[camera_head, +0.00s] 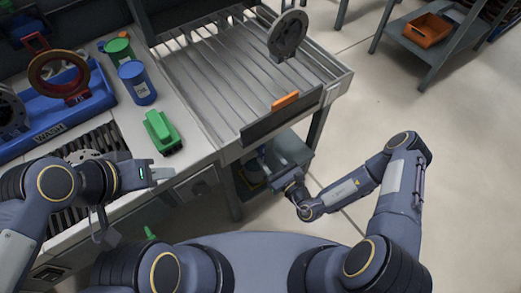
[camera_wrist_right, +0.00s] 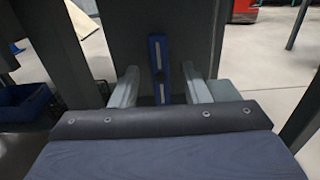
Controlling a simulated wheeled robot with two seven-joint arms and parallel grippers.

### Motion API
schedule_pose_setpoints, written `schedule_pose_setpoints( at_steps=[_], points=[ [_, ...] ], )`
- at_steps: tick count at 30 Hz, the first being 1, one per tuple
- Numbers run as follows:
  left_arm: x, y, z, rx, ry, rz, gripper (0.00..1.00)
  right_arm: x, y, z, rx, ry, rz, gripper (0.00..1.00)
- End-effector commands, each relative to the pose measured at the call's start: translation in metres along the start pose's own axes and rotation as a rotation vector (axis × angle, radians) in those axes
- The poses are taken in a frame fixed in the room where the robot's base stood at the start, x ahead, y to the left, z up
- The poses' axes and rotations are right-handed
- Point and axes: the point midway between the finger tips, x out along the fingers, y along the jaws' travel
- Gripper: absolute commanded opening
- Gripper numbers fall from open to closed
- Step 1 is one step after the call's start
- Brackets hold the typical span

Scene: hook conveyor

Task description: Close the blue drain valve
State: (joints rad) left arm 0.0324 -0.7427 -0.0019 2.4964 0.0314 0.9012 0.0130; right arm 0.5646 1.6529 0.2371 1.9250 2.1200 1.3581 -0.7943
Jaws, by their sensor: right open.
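The blue drain valve handle (camera_wrist_right: 160,55) shows in the right wrist view as an upright blue bar with a pale stripe, in front of a dark grey panel (camera_wrist_right: 118,35). My right gripper (camera_wrist_right: 160,78) is open, one finger on each side of the handle, with gaps visible between. I cannot tell how deep the fingertips reach. In the head view my right forearm reaches under the bench's front edge, and the handle cannot be made out there. My left gripper (camera_head: 163,174) is over the bench front, below the green block-shaped object (camera_head: 162,132); its finger gap is unclear.
The bench holds a blue wash tray (camera_head: 50,112), a blue can (camera_head: 137,83), a green can (camera_head: 117,50) and a slatted metal rack (camera_head: 215,75). A grey disc hook (camera_head: 288,35) is above the rack. Open floor (camera_head: 465,180) lies to the right.

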Motion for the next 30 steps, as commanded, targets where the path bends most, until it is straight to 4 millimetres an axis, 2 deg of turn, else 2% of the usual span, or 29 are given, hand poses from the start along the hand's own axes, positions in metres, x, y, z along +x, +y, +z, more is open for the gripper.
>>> schedule_pose_setpoints(
  at_steps=[3,9,19,28,30],
  points=[
    [0.0,0.0,0.0,0.0,0.0,0.0,0.36,0.02,0.001,0.0,0.0,-0.002,0.002,0.42],
    [0.001,0.0,0.0,0.0,0.0,0.0,0.36,0.041,0.001,0.0,0.0,-0.001,0.003,0.42],
    [0.001,0.0,0.0,0.0,0.0,0.0,0.36,0.045,0.001,0.0,0.001,0.0,0.002,0.42],
    [0.001,0.0,0.0,0.0,0.0,0.0,0.36,0.045,0.0,0.0,0.001,-0.001,0.002,0.03],
    [0.001,0.0,0.0,0.0,0.0,0.0,0.36,0.045,0.0,0.0,0.001,-0.001,0.002,0.0]
  ],
)
